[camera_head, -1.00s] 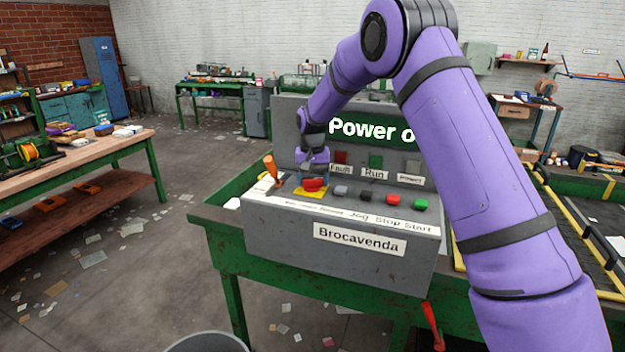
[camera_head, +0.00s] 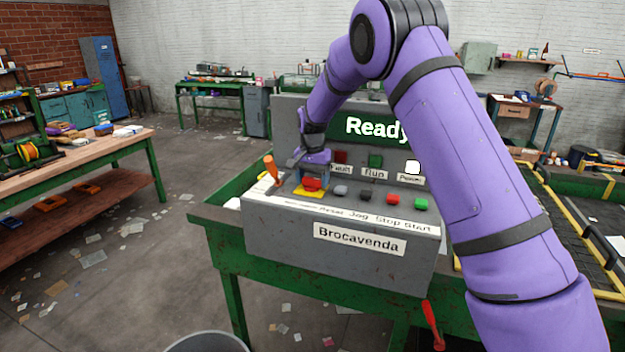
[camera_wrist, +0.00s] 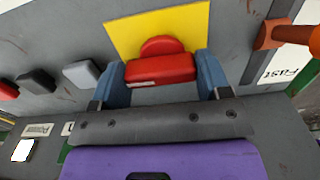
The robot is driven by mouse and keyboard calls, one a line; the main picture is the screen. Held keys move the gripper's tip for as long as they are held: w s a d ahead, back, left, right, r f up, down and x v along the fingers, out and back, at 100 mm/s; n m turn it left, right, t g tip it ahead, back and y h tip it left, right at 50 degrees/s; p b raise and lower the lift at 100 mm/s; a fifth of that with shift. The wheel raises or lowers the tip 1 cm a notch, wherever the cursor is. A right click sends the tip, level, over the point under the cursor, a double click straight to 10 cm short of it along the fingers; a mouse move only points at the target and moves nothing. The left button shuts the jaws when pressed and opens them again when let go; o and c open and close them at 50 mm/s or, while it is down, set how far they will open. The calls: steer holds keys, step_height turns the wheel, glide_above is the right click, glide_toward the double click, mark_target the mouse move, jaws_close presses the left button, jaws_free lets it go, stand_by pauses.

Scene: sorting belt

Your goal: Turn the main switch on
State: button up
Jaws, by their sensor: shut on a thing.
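The main switch is a red handle (camera_head: 312,184) on a yellow plate (camera_head: 300,194) on the left of the grey control box (camera_head: 340,248). My gripper (camera_wrist: 163,75) is shut on the red handle in the wrist view, one blue finger at each end of it. In the head view my gripper (camera_head: 312,178) is over the switch and partly hides it. The display (camera_head: 375,129) reads "Ready", partly covered by my arm. The Power lamp (camera_head: 412,167) is lit white. The Fault and Run lamps look unlit.
An orange lever (camera_head: 271,168) stands just left of the switch; it also shows in the wrist view (camera_wrist: 285,34). Grey, black, red and green buttons (camera_head: 390,199) line the box to the right. A red-handled tool (camera_head: 432,325) hangs at the table's front.

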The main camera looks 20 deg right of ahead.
mark_target(312, 178)
steer(key=o, duration=0.9)
step_height(312, 178, up, 11)
steer(key=shift+f, duration=0.1)
